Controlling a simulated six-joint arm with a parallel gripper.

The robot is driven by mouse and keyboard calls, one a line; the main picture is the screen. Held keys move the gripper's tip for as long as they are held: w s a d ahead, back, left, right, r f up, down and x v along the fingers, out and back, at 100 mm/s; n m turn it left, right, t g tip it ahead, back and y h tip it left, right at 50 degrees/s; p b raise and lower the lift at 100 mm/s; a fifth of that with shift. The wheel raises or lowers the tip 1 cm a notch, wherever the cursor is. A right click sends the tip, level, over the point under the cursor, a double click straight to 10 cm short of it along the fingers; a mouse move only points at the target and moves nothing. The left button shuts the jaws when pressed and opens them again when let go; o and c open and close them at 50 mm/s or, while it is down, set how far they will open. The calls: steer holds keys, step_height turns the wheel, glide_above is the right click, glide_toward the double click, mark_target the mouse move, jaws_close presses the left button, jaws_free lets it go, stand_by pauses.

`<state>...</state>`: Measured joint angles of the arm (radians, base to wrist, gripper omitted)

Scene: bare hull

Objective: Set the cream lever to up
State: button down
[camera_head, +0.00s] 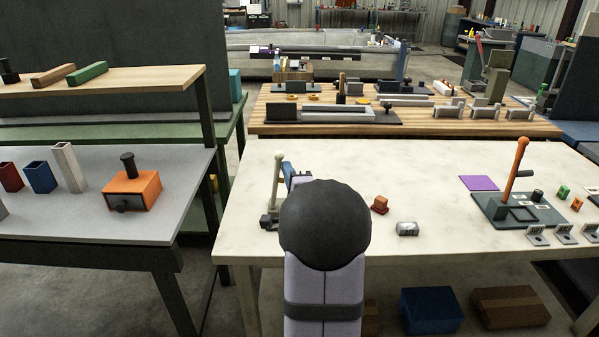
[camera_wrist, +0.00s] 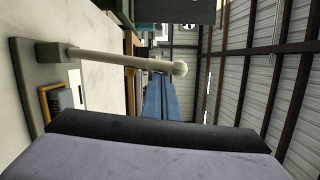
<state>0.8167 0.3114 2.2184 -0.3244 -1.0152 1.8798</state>
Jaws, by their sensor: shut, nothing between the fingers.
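The cream lever (camera_head: 277,180) stands nearly upright at the left of the white table, its round knob at the top and its foot on a dark grey base (camera_head: 268,221). In the wrist view, which is turned sideways, the lever (camera_wrist: 120,61) runs from its base (camera_wrist: 30,85) at the left to the knob. My gripper (camera_head: 288,168) is mostly hidden behind my dark wrist in the head view. In the wrist view, the blue fingers of my gripper (camera_wrist: 157,85) are shut and empty, close beside the upper lever near the knob. I cannot tell whether they touch.
The white table (camera_head: 420,170) also holds a small red block (camera_head: 380,204), a grey-white block (camera_head: 407,229) and, at the right, an orange-handled lever (camera_head: 516,165) on a dark plate. An orange box (camera_head: 132,191) stands on the left bench. The table's middle is mostly clear.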

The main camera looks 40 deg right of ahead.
steer(key=shift+w+a+r+n, duration=0.15)
steer(key=shift+w+a, duration=0.3)
steer(key=shift+w+a+r+n, duration=0.15)
steer(key=shift+w+a, duration=0.3)
steer(key=b+v, duration=0.1)
steer(key=v, duration=0.9)
steer(key=shift+r, duration=0.2)
stand_by(0.3)
